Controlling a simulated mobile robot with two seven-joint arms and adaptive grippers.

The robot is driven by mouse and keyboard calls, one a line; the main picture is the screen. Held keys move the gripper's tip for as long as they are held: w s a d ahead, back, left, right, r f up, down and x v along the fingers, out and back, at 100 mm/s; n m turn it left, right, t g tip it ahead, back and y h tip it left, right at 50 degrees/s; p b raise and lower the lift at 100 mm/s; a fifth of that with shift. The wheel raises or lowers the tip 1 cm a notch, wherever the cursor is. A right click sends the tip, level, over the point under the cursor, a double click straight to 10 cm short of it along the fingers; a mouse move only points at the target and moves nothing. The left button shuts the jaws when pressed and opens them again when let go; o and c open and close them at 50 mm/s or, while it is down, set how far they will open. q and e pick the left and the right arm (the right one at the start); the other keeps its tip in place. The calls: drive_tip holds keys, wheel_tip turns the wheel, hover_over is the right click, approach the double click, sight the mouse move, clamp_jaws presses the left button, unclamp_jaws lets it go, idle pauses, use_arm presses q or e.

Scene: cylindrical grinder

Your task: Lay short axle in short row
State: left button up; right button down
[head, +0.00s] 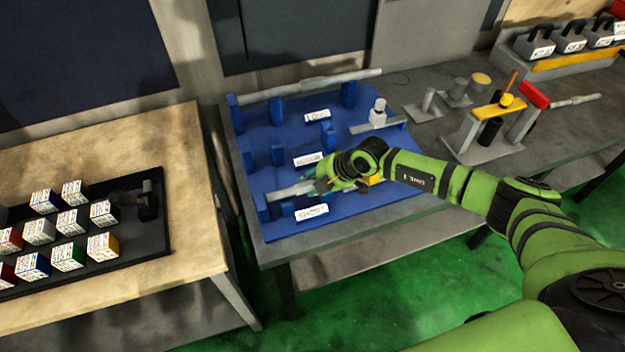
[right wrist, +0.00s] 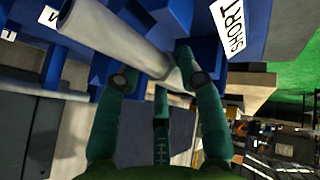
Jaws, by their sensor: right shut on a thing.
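A pale grey stepped axle (head: 290,191) is in my right gripper (head: 326,183), over the front row of the blue rack (head: 352,210). A label reading SHORT (head: 312,211) lies by this row. In the right wrist view the axle (right wrist: 122,38) lies crosswise between the fingers of my right gripper (right wrist: 162,82), near the SHORT label (right wrist: 232,27). The fingers are shut on it. I cannot tell whether the axle touches the blue supports. The gripper and arm hide the row's right part. My left gripper is not in view.
A long axle (head: 318,84) lies across the rack's back row, marked LONG (head: 317,115). Middle-row supports (head: 277,155) look empty. A grey fixture with a red part (head: 534,94) stands at right. A black tray (head: 160,240) of small boxes is on the wooden table at left.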

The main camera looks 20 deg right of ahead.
drive_tip(key=c, duration=0.8)
unclamp_jaws()
drive_tip(key=shift+r, duration=0.1)
drive_tip(key=shift+r, duration=0.4)
drive_tip(key=b+v, duration=0.1)
drive_tip(key=v, duration=1.1)
drive_tip(key=shift+b, duration=0.4)
drive_tip(key=shift+s+r, duration=0.1)
drive_tip(key=shift+r, duration=0.05)
